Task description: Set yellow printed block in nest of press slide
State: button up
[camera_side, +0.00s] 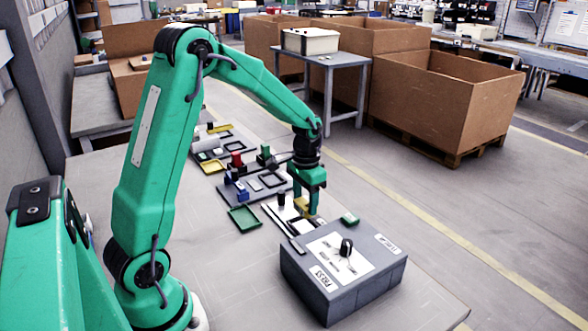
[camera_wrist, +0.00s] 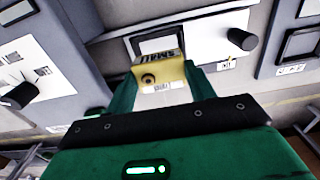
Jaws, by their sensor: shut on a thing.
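My gripper (camera_side: 309,204) is shut on the yellow printed block (camera_side: 301,203), just above the press slide (camera_side: 271,210). In the wrist view the block (camera_wrist: 160,74) sits between the green fingers of my gripper (camera_wrist: 163,85) and shows a dark round mark and the print "SMALL". The pale slide (camera_wrist: 115,50) lies behind it, with a dark-rimmed rectangular recess, its nest (camera_wrist: 150,42), partly hidden by the block. A black knob (camera_wrist: 242,38) stands on the slide. I cannot tell whether the block touches the slide.
The grey press box (camera_side: 345,275), with a black knob on top, stands close in front of my gripper. A green tray (camera_side: 244,219) and a grey fixture board (camera_side: 232,195) lie left of the slide.

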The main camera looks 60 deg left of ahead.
jog(key=shift+f, duration=2.5)
jog(key=o, duration=1.1)
jog(key=shift+r, duration=3.95)
jog(key=shift+r, duration=2.45)
